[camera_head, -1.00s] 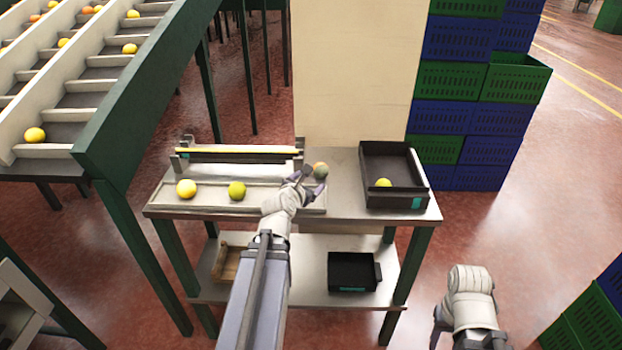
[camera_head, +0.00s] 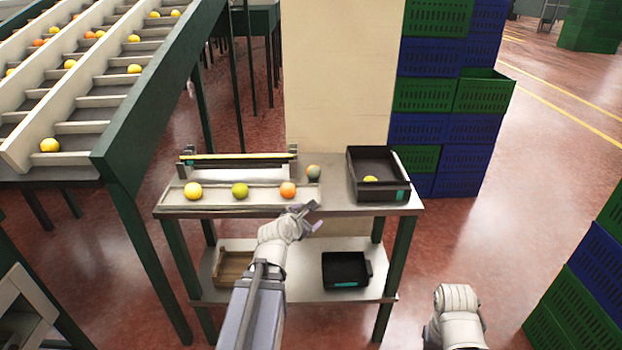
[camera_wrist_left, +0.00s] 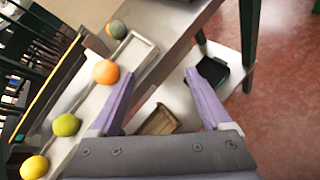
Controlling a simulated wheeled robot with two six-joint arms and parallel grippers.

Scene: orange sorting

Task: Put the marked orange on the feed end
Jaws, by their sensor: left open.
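On the table, a pale tray (camera_head: 215,208) holds a row of fruit: a yellow one (camera_head: 193,191), a yellow-green one (camera_head: 240,190) and an orange one (camera_head: 288,190) at the right. An orange with a grey-green patch (camera_head: 313,171) sits behind the tray's right end; it also shows at the top of the left wrist view (camera_wrist_left: 117,29). I cannot tell for sure which is the marked one. My left gripper (camera_head: 309,216) is open and empty, in front of the table edge and apart from the fruit. My right arm's wrist (camera_head: 457,315) shows at the bottom; its fingers are hidden.
A dark crate (camera_head: 378,192) with one yellow fruit stands at the table's right. A yellow-edged bar (camera_head: 240,157) runs behind the tray. The lower shelf holds a wooden box (camera_head: 233,267) and a black bin (camera_head: 345,270). A sloping fruit conveyor (camera_head: 85,128) is at left.

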